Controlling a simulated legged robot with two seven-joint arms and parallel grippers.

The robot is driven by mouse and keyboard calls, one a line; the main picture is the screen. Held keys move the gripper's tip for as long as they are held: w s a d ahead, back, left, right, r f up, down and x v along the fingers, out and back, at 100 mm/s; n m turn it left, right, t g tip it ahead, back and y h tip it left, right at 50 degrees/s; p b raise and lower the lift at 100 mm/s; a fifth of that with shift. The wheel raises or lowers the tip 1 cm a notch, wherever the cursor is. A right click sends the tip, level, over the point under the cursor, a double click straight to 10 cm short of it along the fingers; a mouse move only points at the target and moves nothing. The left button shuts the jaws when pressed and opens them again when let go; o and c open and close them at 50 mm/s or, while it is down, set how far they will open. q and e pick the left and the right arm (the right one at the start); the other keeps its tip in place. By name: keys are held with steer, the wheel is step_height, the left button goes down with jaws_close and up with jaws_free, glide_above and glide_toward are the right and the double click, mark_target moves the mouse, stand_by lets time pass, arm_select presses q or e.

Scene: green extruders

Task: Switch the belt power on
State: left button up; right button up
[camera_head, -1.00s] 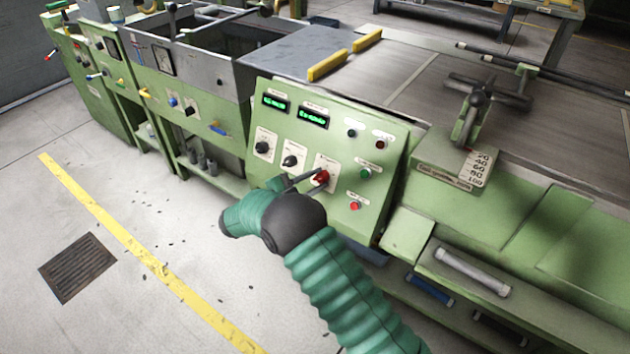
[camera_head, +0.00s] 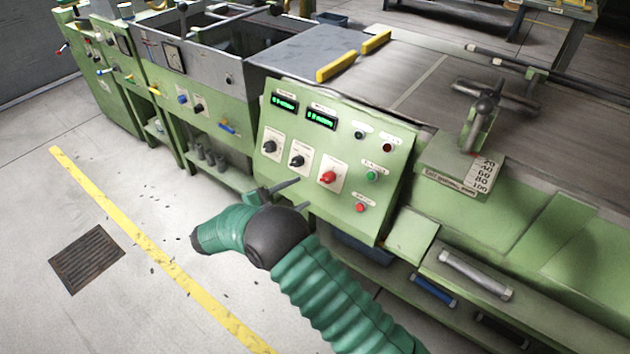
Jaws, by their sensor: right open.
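The green control panel (camera_head: 346,140) faces me in the middle of the head view. It carries a red rotary knob (camera_head: 328,177) on a white plate, with two black knobs (camera_head: 297,160) to its left. A green button (camera_head: 372,176) and a red button (camera_head: 361,208) sit to the right of the red knob. The labels are too small to read surely. My right gripper (camera_head: 301,193) is open and empty, below and left of the red knob and apart from it. My left gripper is out of view.
Two green-lit displays (camera_head: 321,119) are at the panel's top. The grey belt bed (camera_head: 420,80) lies behind it, and a lever on a scaled block (camera_head: 484,112) stands to the right.

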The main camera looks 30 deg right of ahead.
steer(key=s+a, duration=0.1)
steer(key=a, duration=0.7)
steer(key=shift+r+p, duration=0.25)
steer(key=shift+p, duration=0.2)
